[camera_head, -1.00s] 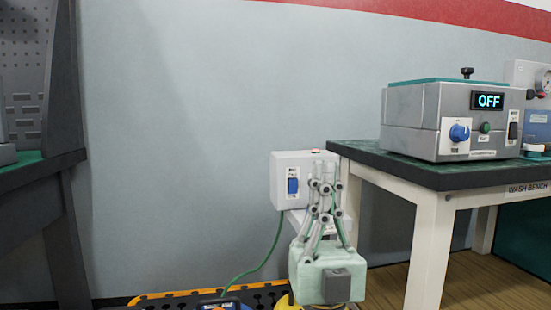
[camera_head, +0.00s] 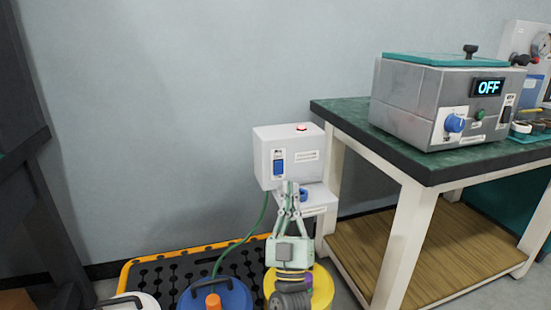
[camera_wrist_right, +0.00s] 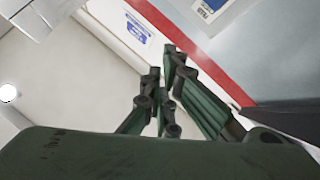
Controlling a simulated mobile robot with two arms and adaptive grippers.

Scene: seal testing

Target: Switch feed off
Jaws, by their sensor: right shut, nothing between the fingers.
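A white box (camera_head: 268,170) stands against the wall, left of the bench, with a blue rocker switch (camera_head: 279,168) on its front and a red lamp or button on top. The switch's position is too small to read. A green cable (camera_head: 245,240) runs down from it. My right gripper (camera_head: 289,186) is shut and empty, pointing up just below and right of the switch; I cannot tell whether it touches the box. My left gripper is not in view.
A green-topped bench (camera_head: 345,117) on the right holds a grey machine (camera_head: 405,105) whose display reads OFF. Below, an orange-edged black pallet (camera_head: 165,268) holds a blue-lidded drum (camera_head: 235,295), a yellow one (camera_head: 318,285) and a white one.

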